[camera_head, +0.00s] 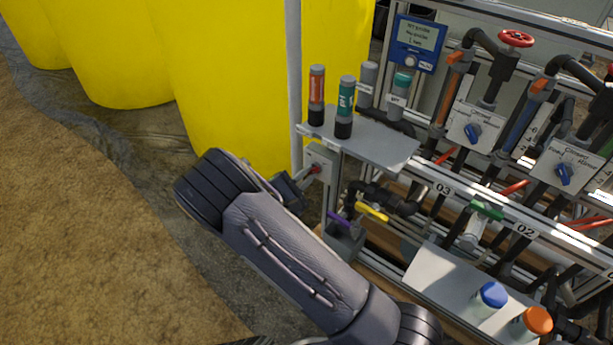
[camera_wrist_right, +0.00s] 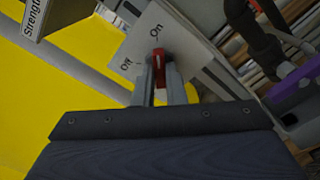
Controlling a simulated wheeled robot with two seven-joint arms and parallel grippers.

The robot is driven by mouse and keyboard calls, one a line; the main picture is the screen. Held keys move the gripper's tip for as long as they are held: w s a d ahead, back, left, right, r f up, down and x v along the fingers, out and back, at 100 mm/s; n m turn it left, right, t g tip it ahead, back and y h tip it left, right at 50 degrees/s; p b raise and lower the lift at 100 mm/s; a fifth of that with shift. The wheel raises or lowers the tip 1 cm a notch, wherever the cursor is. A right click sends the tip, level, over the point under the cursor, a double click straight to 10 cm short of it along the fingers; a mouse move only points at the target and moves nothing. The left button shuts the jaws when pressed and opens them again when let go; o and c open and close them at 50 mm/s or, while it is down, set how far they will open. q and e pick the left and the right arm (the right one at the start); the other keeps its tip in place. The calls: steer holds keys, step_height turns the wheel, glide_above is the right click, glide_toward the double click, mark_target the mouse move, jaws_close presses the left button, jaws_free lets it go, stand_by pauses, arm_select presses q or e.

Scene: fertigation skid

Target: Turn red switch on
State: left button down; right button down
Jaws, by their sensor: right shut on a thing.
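The red switch (camera_wrist_right: 159,62) sits on a pale plate (camera_wrist_right: 180,38) marked "On" and "Off" in the right wrist view. My right gripper (camera_wrist_right: 160,84) is shut on the red switch, with a finger on each side of it. The switch's red end lies between the two words, and the fingers hide part of it. In the head view the switch (camera_head: 316,169) shows as a small red spot on its box (camera_head: 322,158), with my right gripper (camera_head: 306,176) against it. My left gripper is not in view.
A grey shelf (camera_head: 385,143) with several capped probes stands above the switch box. A purple-handled valve (camera_head: 338,219) and a yellow-handled valve (camera_head: 372,212) are just below right. Yellow tanks (camera_head: 215,80) stand behind. Open ground lies to the left.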

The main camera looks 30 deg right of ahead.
steer(key=c, duration=1.5)
jaws_free()
steer(key=p+v, duration=0.2)
steer(key=v, duration=0.6)
steer(key=shift+d, duration=0.15)
